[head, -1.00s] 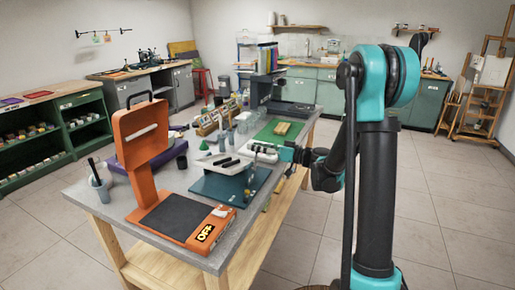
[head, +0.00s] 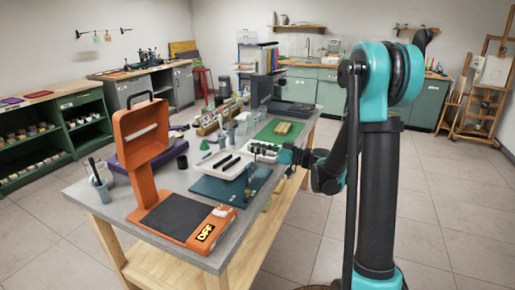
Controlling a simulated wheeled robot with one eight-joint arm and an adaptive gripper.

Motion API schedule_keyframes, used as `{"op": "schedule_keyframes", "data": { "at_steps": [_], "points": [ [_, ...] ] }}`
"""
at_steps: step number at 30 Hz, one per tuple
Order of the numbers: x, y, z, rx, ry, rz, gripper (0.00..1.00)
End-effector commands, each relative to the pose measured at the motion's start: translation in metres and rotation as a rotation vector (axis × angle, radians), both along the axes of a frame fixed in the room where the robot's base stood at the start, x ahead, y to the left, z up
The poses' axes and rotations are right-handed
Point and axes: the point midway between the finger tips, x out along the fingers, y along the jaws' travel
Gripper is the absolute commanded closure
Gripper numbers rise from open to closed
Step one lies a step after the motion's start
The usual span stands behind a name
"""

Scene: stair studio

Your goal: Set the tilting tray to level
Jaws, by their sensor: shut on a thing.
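The tilting tray (head: 207,168) is a white shallow tray with dark bars in it, above a dark teal base board (head: 225,191) on the grey table. Its inside faces the camera, and it looks close to level, though a small slope is hard to judge. My gripper (head: 264,151) reaches in from the right and is shut at the tray's right far edge. The exact contact is too small to see clearly.
An orange lamp-like device (head: 145,150) with a dark pad stands in front on the left of the table (head: 120,208). A cup with tools (head: 103,187) is at the left edge. Bottles and a green mat (head: 268,133) lie behind the tray. Floor at right is clear.

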Motion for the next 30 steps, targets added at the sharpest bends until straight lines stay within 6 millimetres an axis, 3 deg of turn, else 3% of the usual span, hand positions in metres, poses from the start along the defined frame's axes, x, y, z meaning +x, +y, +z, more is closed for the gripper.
{"op": "schedule_keyframes", "data": {
  "at_steps": [6, 16, 17, 21, 30],
  "points": [
    [-0.0122, 0.0043, 0.0006, -0.046, -0.125, 0.002, 1.0],
    [-0.0131, 0.0045, 0.0006, -0.051, -0.139, 0.001, 1.0],
    [-0.0131, 0.0045, 0.0006, -0.051, -0.138, 0.001, 0.74],
    [-0.0129, 0.0044, 0.0007, -0.051, -0.138, 0.001, 0.57],
    [-0.0127, 0.004, 0.0008, -0.051, -0.137, 0.001, 0.55]
  ]
}}
